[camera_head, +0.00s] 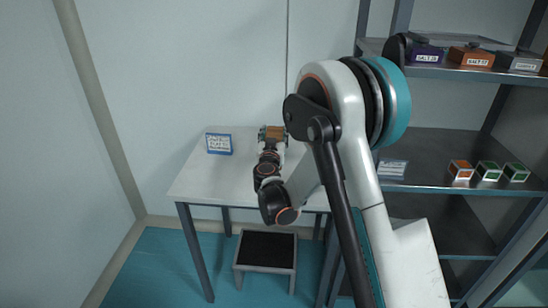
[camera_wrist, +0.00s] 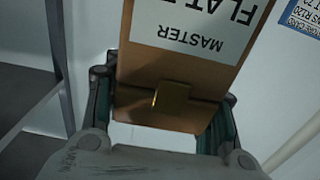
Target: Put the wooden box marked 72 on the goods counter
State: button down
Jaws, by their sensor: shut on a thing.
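A brown wooden box (camera_wrist: 165,92) with a brass clasp is between the two fingers of my gripper (camera_wrist: 160,115). Its white label shows upside down with "MASTER" and "FLAT"; any number is cut off by the frame. In the head view the small brown box (camera_head: 275,132) is at the end of my arm, in my gripper (camera_head: 272,136), over the back of a white-topped table (camera_head: 205,180). I cannot tell whether the box touches the tabletop. A blue-framed sign (camera_head: 219,144) stands on the table left of the gripper; its text is too small to read.
A dark shelf unit (camera_head: 440,150) stands at the right, with several labelled boxes on top and small orange (camera_head: 461,170) and green (camera_head: 488,171) boxes lower. A low dark-topped stool (camera_head: 266,248) is under the table front. A wall is close behind.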

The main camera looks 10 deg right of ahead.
jog(key=shift+f+b, duration=1.05)
jog(key=shift+f, duration=2.25)
jog(key=shift+f, duration=0.2)
jog(key=c, duration=0.7)
grip_release()
jog(key=shift+r, duration=0.1)
jog(key=shift+r, duration=0.1)
